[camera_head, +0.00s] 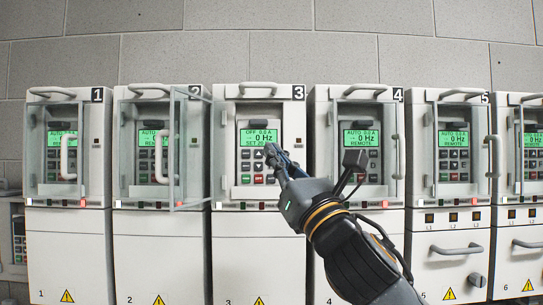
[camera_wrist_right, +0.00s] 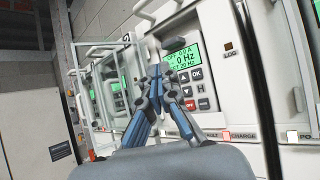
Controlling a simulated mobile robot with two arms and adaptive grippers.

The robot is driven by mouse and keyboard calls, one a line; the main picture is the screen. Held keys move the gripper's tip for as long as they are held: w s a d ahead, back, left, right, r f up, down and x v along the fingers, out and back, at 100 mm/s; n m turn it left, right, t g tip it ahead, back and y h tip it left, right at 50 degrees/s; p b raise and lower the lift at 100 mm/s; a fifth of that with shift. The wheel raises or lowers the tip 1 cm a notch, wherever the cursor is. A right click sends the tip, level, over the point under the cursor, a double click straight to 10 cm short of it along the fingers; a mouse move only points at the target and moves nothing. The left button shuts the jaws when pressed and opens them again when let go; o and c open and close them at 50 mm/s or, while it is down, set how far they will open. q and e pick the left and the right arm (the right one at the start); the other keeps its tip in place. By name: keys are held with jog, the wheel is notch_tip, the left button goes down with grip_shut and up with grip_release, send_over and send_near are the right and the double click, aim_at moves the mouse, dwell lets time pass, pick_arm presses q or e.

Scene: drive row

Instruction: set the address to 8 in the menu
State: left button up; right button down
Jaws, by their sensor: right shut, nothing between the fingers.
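Drive 3 (camera_head: 225,190) stands in the middle of the row with its keypad uncovered. Its green display (camera_head: 259,138) reads OFF, 0.0 A, 0 Hz and a SET line; in the right wrist view the display (camera_wrist_right: 184,59) shows SET 20 Hz. No address menu shows on it. My right gripper (camera_head: 271,150) is shut and empty, in front of the keypad's right side, hiding some keys. In the right wrist view its fingertips (camera_wrist_right: 153,72) lie left of the display and OK key (camera_wrist_right: 195,74); I cannot tell whether they touch anything. My left gripper is out of view.
Similar drives stand close on both sides, including drive 2 (camera_head: 124,190) and drive 4 (camera_head: 324,190). A clear door panel (camera_head: 192,150) stands out between drives 2 and 3. Handles stick out from the fronts. A block wall (camera_head: 280,60) is behind.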

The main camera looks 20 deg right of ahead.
aim_at(259, 166)
jog(key=w+d, duration=0.1)
jog(key=w, duration=0.5)
jog(key=shift+w+d+p, duration=0.15)
jog(key=shift+d+p, duration=0.15)
jog(key=shift+d, duration=0.1)
jog(key=shift+w, duration=0.1)
dwell(1.0)
jog(key=shift+w, duration=0.15)
jog(key=shift+w+d+p, duration=0.1)
jog(key=shift+w+p, duration=0.05)
jog(key=shift+p, duration=0.15)
jog(key=shift+w+d, duration=0.15)
jog(key=shift+w, duration=0.3)
dwell(0.5)
jog(key=shift+s, duration=0.1)
jog(key=shift+s+a+p, duration=0.25)
jog(key=shift+s+p, duration=0.1)
jog(key=shift+s, duration=0.45)
